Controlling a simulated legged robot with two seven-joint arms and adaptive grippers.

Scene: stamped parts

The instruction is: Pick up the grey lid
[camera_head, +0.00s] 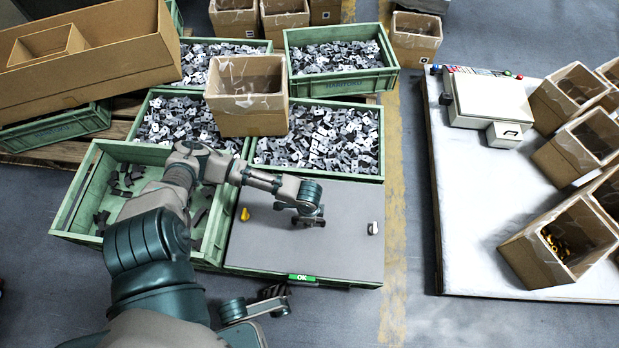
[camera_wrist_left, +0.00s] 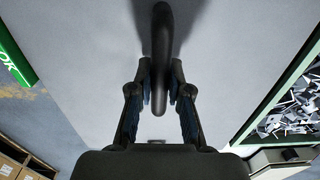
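The grey lid (camera_head: 335,245) lies flat on a green crate at the front middle, with a yellow knob on its left, a pale knob on its right and a green OK label at its front edge. In the left wrist view the lid (camera_wrist_left: 90,60) fills the background, and its dark bar handle (camera_wrist_left: 160,45) runs between my fingers. My left gripper (camera_head: 308,221) is down at the middle of the lid; in the wrist view its fingertips (camera_wrist_left: 160,72) close in against both sides of the handle. My right gripper (camera_head: 272,298) is low in front of the crate, small and dark; its finger opening is unclear.
An open green crate (camera_head: 90,195) with a few dark parts is at the left. Crates full of stamped parts (camera_head: 320,138) stand behind the lid, with a cardboard box (camera_head: 247,115) on top. A white table (camera_head: 470,215) with boxes is at the right.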

